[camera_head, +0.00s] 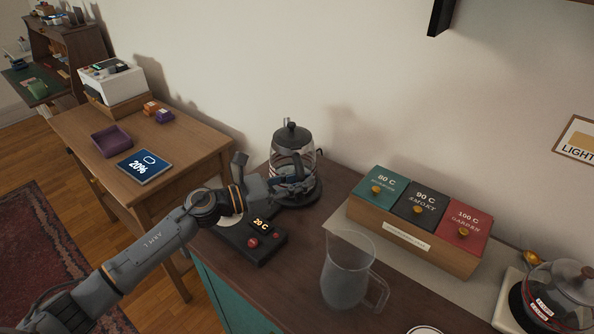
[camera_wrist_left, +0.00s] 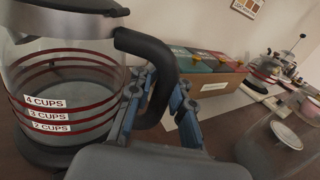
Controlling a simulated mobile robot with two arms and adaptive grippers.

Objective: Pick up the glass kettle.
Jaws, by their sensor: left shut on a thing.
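The glass kettle (camera_head: 308,158) has a dark lid and a black handle. It is upright at or just over its round black base (camera_head: 313,197), by the wall on the dark wooden cabinet; I cannot tell whether a gap separates them. In the left wrist view, the kettle (camera_wrist_left: 75,78) fills the left side, with red rings and cup labels on its clear glass. My left gripper (camera_head: 282,185) is shut on the kettle's black handle (camera_wrist_left: 158,62), with a blue-grey finger on each side of it. The gripper hides part of the kettle's lower front in the head view.
A control unit (camera_head: 257,243) reading 20 C sits in front of the kettle. A glass pitcher (camera_head: 346,275) and a box of labelled tea tins (camera_head: 405,240) stand to the right. Another glass pot (camera_head: 562,295) is at far right. A side table (camera_head: 190,150) stands left.

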